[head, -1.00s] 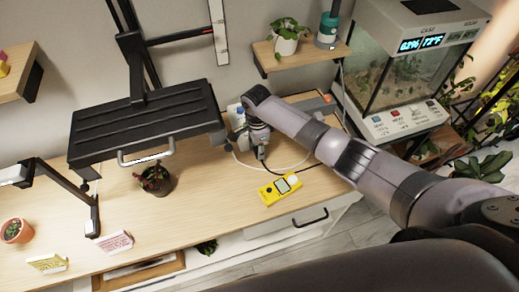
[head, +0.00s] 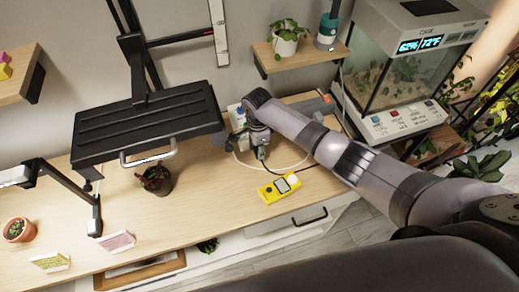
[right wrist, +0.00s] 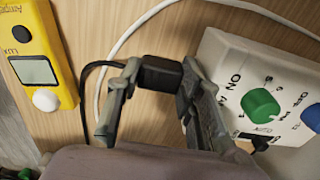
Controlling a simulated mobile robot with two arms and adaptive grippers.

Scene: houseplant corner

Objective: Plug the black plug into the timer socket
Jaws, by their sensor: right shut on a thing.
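My right gripper (right wrist: 160,78) is shut on the black plug (right wrist: 161,72), which sits between its two fingertips. A black cable leaves the plug to the left in the right wrist view. In the head view the right gripper (head: 259,138) is over the table, with the plug (head: 261,153) below it. The timer, a white box (right wrist: 226,62) with a green knob and a blue knob, is to the right of the gripper in the right wrist view. The plug is apart from its face. I cannot clearly make out the socket opening. My left gripper is not in view.
A yellow meter (head: 280,188) lies in front of the plug. A white cable (right wrist: 120,42) curves behind it. A potted plant (head: 155,181) and a black lamp panel (head: 148,120) are to the left. A terrarium (head: 395,80) stands at the right. Bare tabletop (head: 215,190) lies left of the meter.

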